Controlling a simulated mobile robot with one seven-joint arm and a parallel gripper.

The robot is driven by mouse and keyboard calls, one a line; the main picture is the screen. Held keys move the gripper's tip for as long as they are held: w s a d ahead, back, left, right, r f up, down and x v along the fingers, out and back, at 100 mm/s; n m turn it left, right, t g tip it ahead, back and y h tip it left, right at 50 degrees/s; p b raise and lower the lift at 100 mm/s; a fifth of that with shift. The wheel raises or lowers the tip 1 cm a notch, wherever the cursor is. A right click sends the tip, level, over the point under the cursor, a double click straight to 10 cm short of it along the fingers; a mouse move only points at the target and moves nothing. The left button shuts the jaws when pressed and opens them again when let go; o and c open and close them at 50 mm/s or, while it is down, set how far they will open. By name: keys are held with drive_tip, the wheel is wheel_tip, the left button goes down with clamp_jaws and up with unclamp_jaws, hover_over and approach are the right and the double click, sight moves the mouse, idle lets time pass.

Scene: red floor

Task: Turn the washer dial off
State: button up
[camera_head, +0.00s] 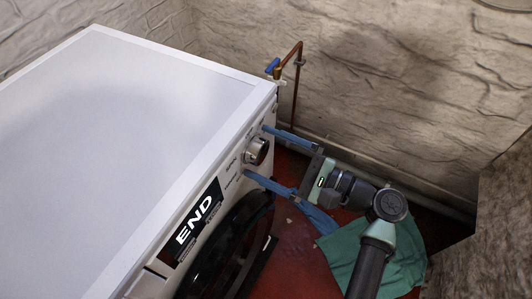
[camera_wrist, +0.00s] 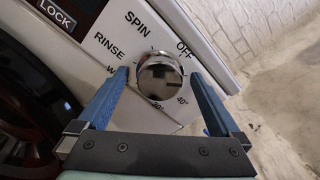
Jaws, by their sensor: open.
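The washer (camera_head: 130,125) is a white machine at the left of the head view, with a black door and a display reading "END". Its round silver dial (camera_head: 257,151) sits on the front panel. In the wrist view the dial (camera_wrist: 160,77) is ringed by labels, with "SPIN", "RINSE" and "OFF" legible. My gripper (camera_head: 257,151) is open, with one blue finger on each side of the dial. The fingers also show in the wrist view (camera_wrist: 160,80), left and right of the dial. I cannot tell whether they touch it. The dial's pointer position is unclear.
A copper pipe with a blue-handled tap (camera_head: 273,67) stands against the stone wall behind the washer. A green cloth (camera_head: 385,262) lies on the red floor (camera_head: 300,255) near my arm. A rough wall (camera_head: 505,215) stands at the right.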

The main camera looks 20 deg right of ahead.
drive_tip(key=shift+w+a, duration=0.1)
drive_tip(key=c, duration=1.3)
drive_tip(key=shift+n, duration=0.3)
drive_tip(key=shift+c, duration=0.2)
drive_tip(key=n+b, duration=0.1)
drive_tip(key=n, duration=0.4)
drive_tip(key=shift+f, duration=0.15)
drive_tip(key=n+b, duration=0.1)
drive_tip(key=n, duration=0.3)
drive_tip(key=shift+b, duration=0.4)
drive_tip(key=shift+n, duration=0.3)
drive_tip(key=o, duration=1.3)
